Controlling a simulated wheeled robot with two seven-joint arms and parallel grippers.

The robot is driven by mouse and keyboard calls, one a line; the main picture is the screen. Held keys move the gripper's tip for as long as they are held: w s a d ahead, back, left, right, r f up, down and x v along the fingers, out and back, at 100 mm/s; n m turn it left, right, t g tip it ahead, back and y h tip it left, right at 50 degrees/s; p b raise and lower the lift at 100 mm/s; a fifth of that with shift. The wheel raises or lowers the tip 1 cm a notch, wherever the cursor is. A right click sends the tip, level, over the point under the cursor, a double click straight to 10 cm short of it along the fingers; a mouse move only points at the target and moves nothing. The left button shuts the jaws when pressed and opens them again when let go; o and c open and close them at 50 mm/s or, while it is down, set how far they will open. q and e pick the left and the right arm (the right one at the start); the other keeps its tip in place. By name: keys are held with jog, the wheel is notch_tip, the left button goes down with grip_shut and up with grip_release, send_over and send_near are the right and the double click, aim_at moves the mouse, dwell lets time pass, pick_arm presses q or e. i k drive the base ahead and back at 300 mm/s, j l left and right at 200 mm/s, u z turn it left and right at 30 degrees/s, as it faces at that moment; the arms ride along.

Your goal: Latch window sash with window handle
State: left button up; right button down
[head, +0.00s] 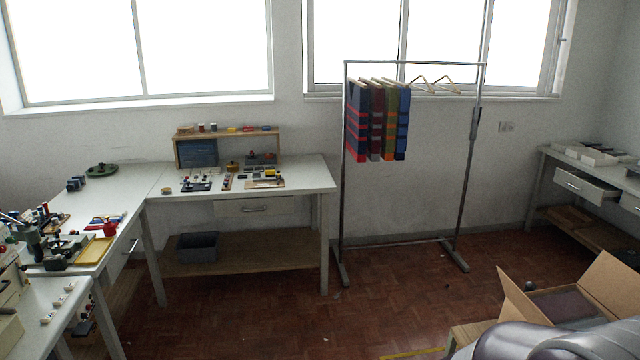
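Two bright windows are in the far wall in the head view. The left window (138,48) has a pale frame with one upright bar. The right window (403,42) has a pale frame with several uprights, and its panes are washed out white. I cannot make out a window handle on either one, nor whether a sash is open or closed. Neither of my grippers shows. A rounded grey part at the lower right looks like part of my own arm.
A garment rack (467,170) with striped cloths (377,125) stands before the right window. A workbench (300,174) lies below the left window. A right-hand bench has an open drawer (586,188). An open cardboard box (606,283) is lower right. The middle floor (400,290) is clear.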

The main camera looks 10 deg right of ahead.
aim_at(547, 75)
jog(key=i+z, duration=0.1)
jog(key=i, duration=0.75)
jog(key=i+z, duration=0.15)
jog(key=i, duration=0.7)
jog(key=i+j+z, duration=0.1)
jog(key=i, duration=0.7)
jog(key=i+z, duration=0.3)
jog(key=i, duration=0.15)
jog(key=i+j+z, duration=0.1)
jog(key=i+z, duration=0.2)
jog(key=i+j+z, duration=0.2)
jog(key=i+z, duration=0.15)
jog(key=i, duration=0.15)
jog(key=i+l+z, duration=0.15)
jog(key=i+z, duration=0.15)
jog(key=z, duration=0.15)
jog(key=i+l+z, duration=0.1)
jog(key=i+z, duration=0.2)
jog(key=z, duration=0.15)
jog(key=i+z, duration=0.3)
jog(key=z, duration=0.15)
jog(key=i+l+u, duration=0.1)
jog(key=i+u, duration=0.15)
jog(key=i, duration=1.5)
